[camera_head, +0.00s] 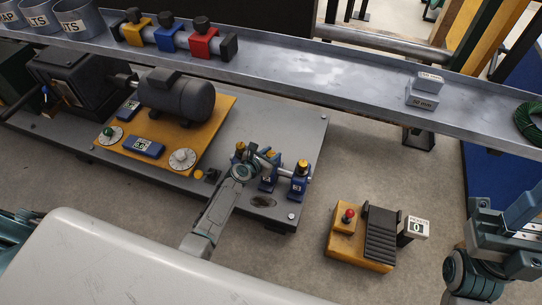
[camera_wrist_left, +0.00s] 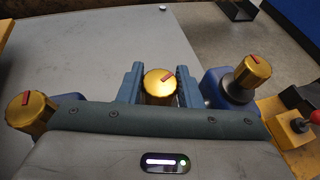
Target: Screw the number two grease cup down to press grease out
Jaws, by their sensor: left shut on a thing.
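Three blue grease cups with gold caps stand in a row on the grey plate in the head view. My left gripper (camera_wrist_left: 160,88) is shut on the gold cap of the middle one, the number two grease cup (camera_wrist_left: 159,84), with one blue-grey finger on each side. Its cap has a red mark on top. In the head view its blue body (camera_head: 267,184) shows beneath my left gripper (camera_head: 265,160). The right cup (camera_head: 299,184) and the left cup (camera_wrist_left: 31,110) stand free on either side.
A motor (camera_head: 177,97) and dials sit on a yellow board (camera_head: 212,128) to the left. A yellow pedal box (camera_head: 343,246) with a red knob stands on the floor at right. A long metal shelf (camera_head: 300,68) crosses behind. A dark stain (camera_head: 262,201) lies near the cups.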

